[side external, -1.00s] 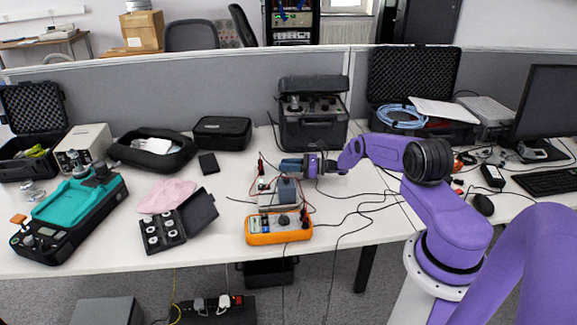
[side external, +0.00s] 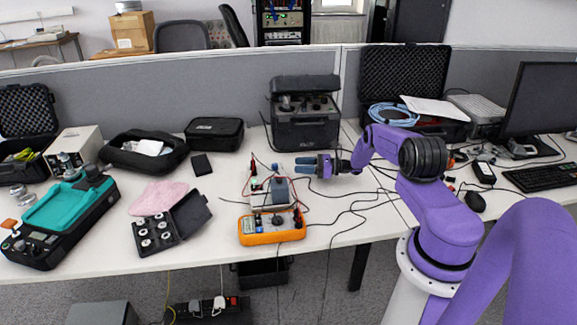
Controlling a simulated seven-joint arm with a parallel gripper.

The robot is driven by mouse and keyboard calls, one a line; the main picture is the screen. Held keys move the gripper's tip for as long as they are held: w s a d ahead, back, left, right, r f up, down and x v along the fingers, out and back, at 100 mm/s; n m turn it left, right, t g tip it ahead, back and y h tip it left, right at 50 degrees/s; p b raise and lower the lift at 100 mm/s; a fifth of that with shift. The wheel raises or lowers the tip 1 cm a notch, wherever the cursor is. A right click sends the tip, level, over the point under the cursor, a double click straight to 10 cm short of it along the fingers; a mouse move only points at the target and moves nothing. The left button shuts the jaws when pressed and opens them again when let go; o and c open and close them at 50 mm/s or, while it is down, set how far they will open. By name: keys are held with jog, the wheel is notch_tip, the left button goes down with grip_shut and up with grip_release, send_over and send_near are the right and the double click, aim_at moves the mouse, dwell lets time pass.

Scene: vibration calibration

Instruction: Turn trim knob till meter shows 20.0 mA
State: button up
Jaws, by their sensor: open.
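An orange multimeter (side external: 254,238) lies near the front edge of the table, with a dark dial in its middle. Its reading is too small to make out. Behind it stands a small instrument box (side external: 279,191) with a grey-blue block, wired with red and black leads. I cannot clearly pick out the trim knob. My gripper (side external: 302,166) points left, just behind and to the right of this box. Its blue fingers are apart with nothing visible between them, and they look clear of the box.
A black cased instrument (side external: 306,133) stands behind my gripper. An open black case of round weights (side external: 182,233) and a teal-topped device (side external: 72,207) are to the left. Loose cables (side external: 345,212) cross the table to the right.

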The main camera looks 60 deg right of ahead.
jog(key=v, duration=0.9)
jog(key=shift+s+d, duration=0.1)
jog(key=shift+s, duration=0.1)
jog(key=w+g, duration=0.1)
jog(key=w+a+r+g, duration=0.2)
jog(key=shift+w, duration=0.3)
jog(key=w+a+r+m+g+h, duration=0.2)
jog(key=w+a+r+g, duration=0.1)
jog(key=r+g, duration=0.15)
jog(key=m+g+h, duration=0.2)
jog(key=g+h, duration=0.1)
jog(key=h, duration=0.3)
send_near(275, 164)
jog(key=x, duration=0.8)
jog(key=shift+w+f, duration=0.15)
